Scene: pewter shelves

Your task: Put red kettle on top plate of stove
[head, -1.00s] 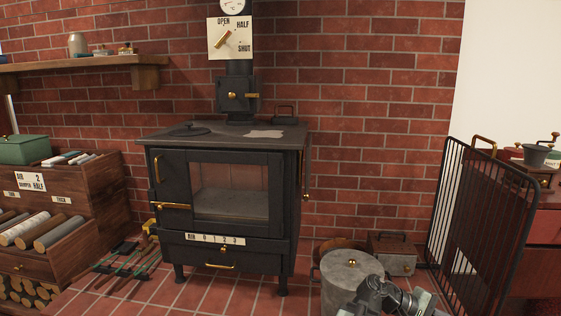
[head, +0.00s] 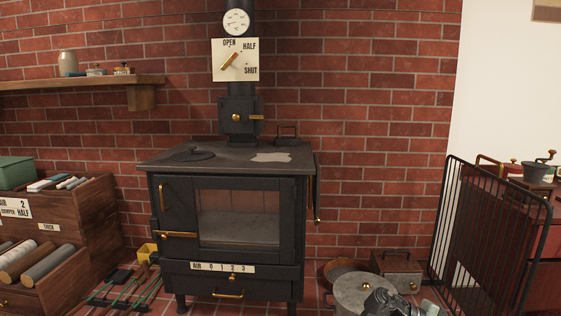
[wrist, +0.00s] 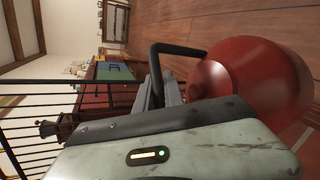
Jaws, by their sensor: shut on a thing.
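The red kettle (wrist: 255,85) fills the right of the wrist view, with its dark handle (wrist: 160,65) standing toward the left. My gripper (wrist: 160,92) is shut on that handle. The kettle appears sideways in this view. In the head view only part of my arm shows at the bottom edge, and the kettle is out of sight. The black stove (head: 235,235) stands in the middle against the brick wall. Its top plate (head: 225,160) is flat, with a round lid at the left and a pale patch at the right.
A grey lidded bin (head: 358,292) and a metal box (head: 398,268) stand on the floor right of the stove. A black fire guard (head: 490,235) is farther right. Fire tools (head: 125,290) and a log cabinet (head: 75,215) are at the left. A flue pipe rises behind the top plate.

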